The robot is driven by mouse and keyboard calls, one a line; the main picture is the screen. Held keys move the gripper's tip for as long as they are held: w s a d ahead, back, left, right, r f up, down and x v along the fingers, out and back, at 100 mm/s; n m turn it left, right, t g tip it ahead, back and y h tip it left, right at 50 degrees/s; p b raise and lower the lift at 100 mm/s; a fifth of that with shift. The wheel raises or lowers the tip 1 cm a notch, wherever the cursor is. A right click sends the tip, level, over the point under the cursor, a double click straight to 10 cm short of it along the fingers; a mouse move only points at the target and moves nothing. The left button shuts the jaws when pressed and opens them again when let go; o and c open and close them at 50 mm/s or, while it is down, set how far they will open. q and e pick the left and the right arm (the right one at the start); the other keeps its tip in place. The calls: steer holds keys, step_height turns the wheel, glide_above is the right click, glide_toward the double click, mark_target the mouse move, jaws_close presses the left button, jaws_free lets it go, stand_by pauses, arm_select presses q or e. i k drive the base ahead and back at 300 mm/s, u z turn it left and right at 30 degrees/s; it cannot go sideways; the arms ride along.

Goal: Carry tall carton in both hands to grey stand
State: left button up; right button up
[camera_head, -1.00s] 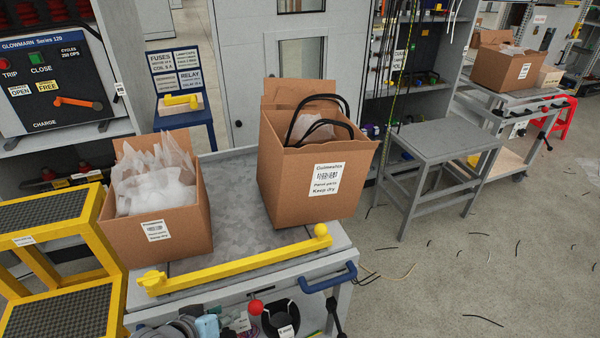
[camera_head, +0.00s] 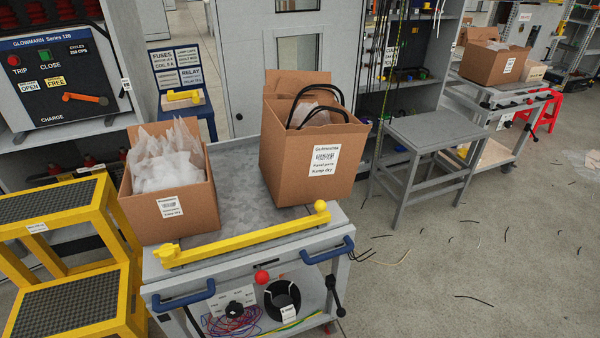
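The tall carton (camera_head: 293,178) is brown, with open flaps, a white label and black cable loops sticking out of its top. It stands upright on the right part of a grey trolley top (camera_head: 233,195). The grey stand (camera_head: 432,130) is a low metal table with a bare top, on the floor to the right of the trolley. A shorter open carton (camera_head: 172,205) with clear plastic wrap inside stands on the trolley's left part. Neither of my grippers shows in the head view.
A yellow bar (camera_head: 245,236) runs along the trolley's front edge, with blue handles (camera_head: 328,252) below. Yellow steps (camera_head: 62,255) stand at left. Another carton (camera_head: 490,65) sits on a far bench.

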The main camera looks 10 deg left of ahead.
mark_target(436, 126)
steer(key=k, duration=0.15)
steer(key=z, duration=1.4)
steer(key=i, duration=1.2)
steer(key=u, duration=1.45)
